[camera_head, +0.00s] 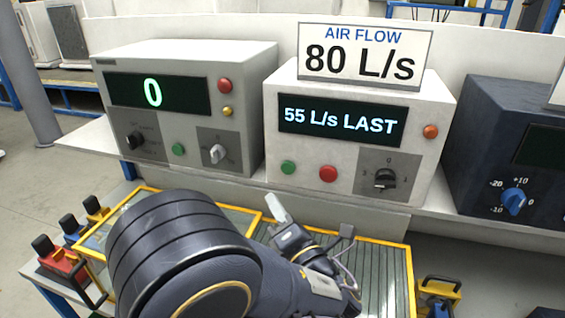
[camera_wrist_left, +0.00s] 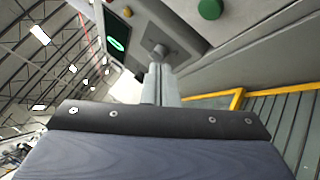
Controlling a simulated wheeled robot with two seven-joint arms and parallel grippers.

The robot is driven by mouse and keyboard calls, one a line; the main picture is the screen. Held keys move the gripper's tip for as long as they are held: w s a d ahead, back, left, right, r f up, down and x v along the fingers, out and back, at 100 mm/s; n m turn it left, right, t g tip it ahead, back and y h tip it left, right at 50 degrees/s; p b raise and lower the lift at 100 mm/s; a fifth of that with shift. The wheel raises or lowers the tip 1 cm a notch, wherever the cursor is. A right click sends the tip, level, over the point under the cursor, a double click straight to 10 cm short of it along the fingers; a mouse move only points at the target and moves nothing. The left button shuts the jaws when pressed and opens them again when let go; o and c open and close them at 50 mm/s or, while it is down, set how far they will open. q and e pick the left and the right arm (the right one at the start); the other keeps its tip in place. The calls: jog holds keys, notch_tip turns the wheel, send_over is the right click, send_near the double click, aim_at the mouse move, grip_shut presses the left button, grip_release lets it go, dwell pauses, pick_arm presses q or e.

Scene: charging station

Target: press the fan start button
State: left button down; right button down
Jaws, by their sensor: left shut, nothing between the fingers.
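The fan box (camera_head: 357,130) stands on the shelf in the middle of the head view. Its display reads "55 L/s LAST" and a sign on top (camera_head: 364,55) reads "AIR FLOW 80 L/s". A green button (camera_head: 288,167), a red button (camera_head: 327,173) and a black dial (camera_head: 385,178) are on its front. My left gripper (camera_head: 277,208) is shut and empty, below and in front of the green button, apart from it. In the left wrist view the closed fingers (camera_wrist_left: 160,84) point ahead, with a green button (camera_wrist_left: 210,8) at upper right. My right gripper is not in view.
A second box (camera_head: 188,105) on the left has a display reading 0, a green button and a knob. A dark blue box (camera_head: 508,150) with a blue knob stands at right. A yellow-framed ribbed panel (camera_head: 385,275) lies below the shelf. Battery clamps (camera_head: 70,235) are at lower left.

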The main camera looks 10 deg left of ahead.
aim_at(288, 168)
pick_arm(q)
jog(key=shift+w+d, duration=0.1)
jog(key=shift+w, duration=4.3)
jog(key=shift+w, duration=0.45)
